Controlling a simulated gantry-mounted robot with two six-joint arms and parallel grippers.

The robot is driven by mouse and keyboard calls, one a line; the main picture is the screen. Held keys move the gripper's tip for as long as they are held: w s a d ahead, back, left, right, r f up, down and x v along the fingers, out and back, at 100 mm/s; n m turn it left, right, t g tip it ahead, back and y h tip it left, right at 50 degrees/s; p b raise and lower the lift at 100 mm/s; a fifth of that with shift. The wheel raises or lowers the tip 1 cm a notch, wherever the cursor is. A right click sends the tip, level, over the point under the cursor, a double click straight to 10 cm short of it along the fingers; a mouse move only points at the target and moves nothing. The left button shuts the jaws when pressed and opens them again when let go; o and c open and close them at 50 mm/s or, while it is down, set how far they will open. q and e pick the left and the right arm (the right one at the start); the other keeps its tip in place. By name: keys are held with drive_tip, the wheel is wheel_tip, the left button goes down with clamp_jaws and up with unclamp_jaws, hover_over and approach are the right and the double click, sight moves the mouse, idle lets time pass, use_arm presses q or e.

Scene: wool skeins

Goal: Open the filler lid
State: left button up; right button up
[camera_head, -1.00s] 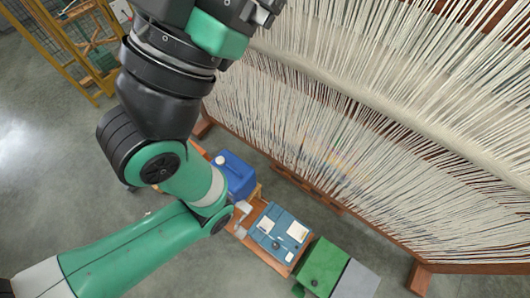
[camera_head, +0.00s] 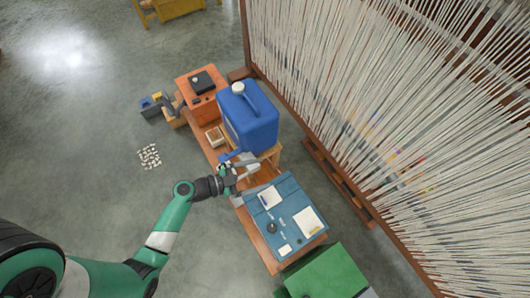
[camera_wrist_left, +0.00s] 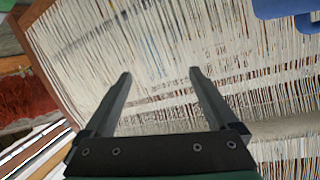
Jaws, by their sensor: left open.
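A blue canister (camera_head: 250,120) with a white cap (camera_head: 238,88) stands on a small wooden stand near the middle of the head view. The cap looks seated on it. No part is clearly marked as the filler lid. My left gripper (camera_head: 236,178) is just below the canister's lower left side; I cannot tell whether it touches anything. In the wrist view my left gripper (camera_wrist_left: 160,73) is open, with nothing between its fingers. A blue piece, likely the canister, shows at that view's top right corner (camera_wrist_left: 285,7). My right gripper is not in view.
A blue panel (camera_head: 285,215) with white sheets lies on the orange bench (camera_head: 262,250). A green box (camera_head: 328,275) is at the bottom. A large frame of pale threads (camera_head: 400,110) fills the right.

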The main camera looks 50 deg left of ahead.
sight(263, 200)
use_arm(q)
drive_tip(key=s+f+n+y+b, duration=0.15)
drive_tip(key=s+f+b, duration=0.25)
drive_tip(key=f, duration=0.4)
drive_tip(key=s+d+f+n+g+b, duration=0.1)
drive_tip(key=s+f+n+b, duration=0.2)
drive_tip(key=f, duration=0.5)
drive_tip(key=s+f+n+y+b, duration=0.1)
drive_tip(key=s+f+b, duration=0.3)
drive_tip(key=f+b, duration=0.3)
drive_tip(key=shift+y, duration=0.25)
drive_tip(key=x, duration=0.8)
drive_tip(key=b+x, duration=0.1)
drive_tip(key=x, duration=0.3)
drive_tip(key=shift+w+a+f, duration=0.1)
drive_tip(key=shift+w+f, duration=0.1)
drive_tip(key=shift+f, duration=0.25)
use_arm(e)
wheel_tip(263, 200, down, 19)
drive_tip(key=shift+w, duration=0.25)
use_arm(q)
drive_tip(key=shift+c, duration=0.3)
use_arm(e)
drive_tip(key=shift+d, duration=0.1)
use_arm(q)
clamp_jaws()
